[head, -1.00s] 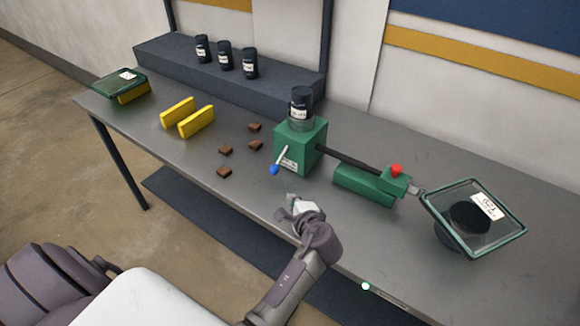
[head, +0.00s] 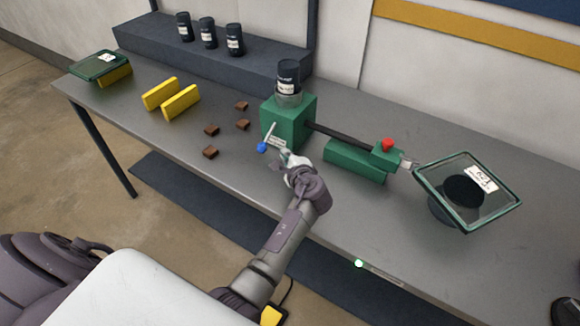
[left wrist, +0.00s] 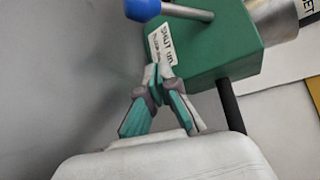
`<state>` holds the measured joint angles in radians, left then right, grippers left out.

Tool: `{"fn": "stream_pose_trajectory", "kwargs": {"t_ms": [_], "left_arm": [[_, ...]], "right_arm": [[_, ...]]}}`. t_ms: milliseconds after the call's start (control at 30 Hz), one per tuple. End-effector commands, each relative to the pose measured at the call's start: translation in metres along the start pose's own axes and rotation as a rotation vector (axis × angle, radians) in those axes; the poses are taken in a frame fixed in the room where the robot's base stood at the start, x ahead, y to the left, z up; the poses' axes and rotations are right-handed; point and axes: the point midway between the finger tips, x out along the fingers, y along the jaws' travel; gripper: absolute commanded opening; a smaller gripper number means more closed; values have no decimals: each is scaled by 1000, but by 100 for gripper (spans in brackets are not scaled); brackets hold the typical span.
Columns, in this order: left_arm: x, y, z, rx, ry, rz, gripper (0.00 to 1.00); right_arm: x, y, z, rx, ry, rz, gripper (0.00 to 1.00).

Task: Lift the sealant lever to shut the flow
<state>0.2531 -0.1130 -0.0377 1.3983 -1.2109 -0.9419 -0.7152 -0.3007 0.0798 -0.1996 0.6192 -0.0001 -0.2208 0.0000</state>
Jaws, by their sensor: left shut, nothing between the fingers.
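The sealant lever is a pale rod (head: 270,132) with a blue knob (head: 262,147), on the front of the green dispenser block (head: 290,122). It slants down to the left. In the left wrist view the blue knob (left wrist: 142,9) is at the top edge, with the rod running right. My left gripper (head: 284,156) is shut and empty, just below and right of the knob. In the left wrist view its closed fingertips (left wrist: 158,72) are by the label (left wrist: 163,45) on the block, below the knob and apart from it. Contact with the block cannot be told.
A dark canister (head: 288,77) stands on the block. A dark bar runs right to a green base (head: 355,162) with a red knob (head: 387,144). A tilted glass panel (head: 470,190) stands right. Brown pieces (head: 211,130) and yellow blocks (head: 180,102) lie left. Bench front centre is clear.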

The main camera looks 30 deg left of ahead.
Motion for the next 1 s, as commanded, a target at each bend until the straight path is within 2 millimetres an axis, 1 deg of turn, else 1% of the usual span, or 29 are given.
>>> {"fn": "stream_pose_trajectory", "kwargs": {"t_ms": [33, 200, 233, 267, 300, 500, 667, 1000], "left_arm": [[11, 4, -2, -1, -1, -1, 0], [38, 3, -1, -2, -1, -1, 0], [37, 0, 2, -1, 0, 0, 0], [32, -5, 9, 1, 1, 1, 0], [30, -4, 13, 2, 1, 2, 0], [24, -3, 32, 1, 2, 2, 0], [22, -1, 37, 0, 3, 1, 0], [22, 0, 37, 1, 3, 1, 0]], "right_arm": [[10, 0, 0, 0, 2, 0, 38], [26, 0, 0, 0, 4, 0, 38], [20, 0, 0, 0, 4, 0, 38], [9, 0, -1, 0, 2, 0, 38], [4, 0, -1, 0, 2, 0, 38], [-11, 1, -4, 0, 5, 0, 38], [-15, 0, -4, 0, 5, 0, 38], [-14, 0, -3, -1, 4, 0, 38]]}}
